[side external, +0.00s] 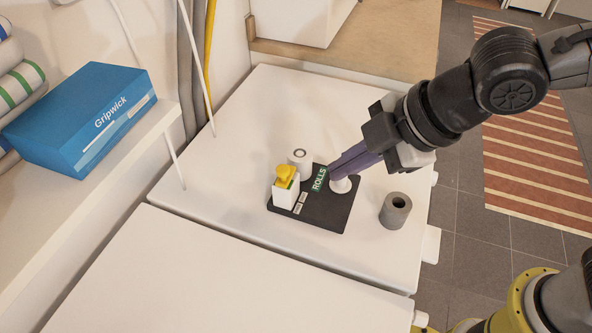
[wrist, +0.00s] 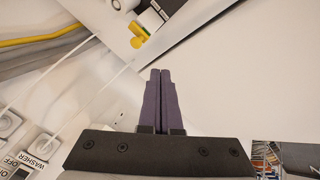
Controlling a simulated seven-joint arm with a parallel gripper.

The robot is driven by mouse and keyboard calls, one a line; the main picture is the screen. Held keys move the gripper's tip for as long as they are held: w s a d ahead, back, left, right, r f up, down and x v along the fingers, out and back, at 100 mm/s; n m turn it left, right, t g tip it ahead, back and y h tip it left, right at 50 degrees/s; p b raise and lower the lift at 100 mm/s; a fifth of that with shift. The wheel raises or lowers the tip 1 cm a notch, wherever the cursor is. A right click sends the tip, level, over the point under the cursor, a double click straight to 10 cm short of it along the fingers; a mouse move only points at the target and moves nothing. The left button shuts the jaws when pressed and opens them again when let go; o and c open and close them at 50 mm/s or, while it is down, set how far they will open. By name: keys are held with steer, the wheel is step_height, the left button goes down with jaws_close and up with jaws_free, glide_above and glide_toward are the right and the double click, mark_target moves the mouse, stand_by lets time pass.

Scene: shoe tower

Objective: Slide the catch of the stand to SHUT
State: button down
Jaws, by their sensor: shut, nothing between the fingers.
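The stand is a dark plate (side external: 325,215) with a green ROLLS label (side external: 320,179), lying on a white top. At its left end a white block carries the yellow catch (side external: 285,174). Two small pale labels (side external: 300,203) beside the block are too small to read. The catch also shows at the top of the wrist view (wrist: 138,38). My gripper (side external: 334,174) has its purple fingers together and empty, over the plate's right part, right of the catch and apart from it. The fingers partly hide a white round piece (side external: 341,186) on the plate.
A white roll (side external: 300,160) stands behind the plate's left part. A grey hollow roll (side external: 395,211) stands to the right of the plate. A blue Gripwick box (side external: 85,115) lies on a shelf at left. White and yellow cords hang behind. The white top in front is clear.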

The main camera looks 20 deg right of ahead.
mark_target(286, 171)
stand_by(0.3)
steer(key=w+a+f, duration=0.3)
steer(key=w+f, duration=0.5)
steer(key=f, duration=0.1)
steer(key=shift+w+a, duration=0.15)
steer(key=shift+a, duration=0.1)
steer(key=shift+w+d, duration=1.25)
steer(key=shift+d, duration=0.05)
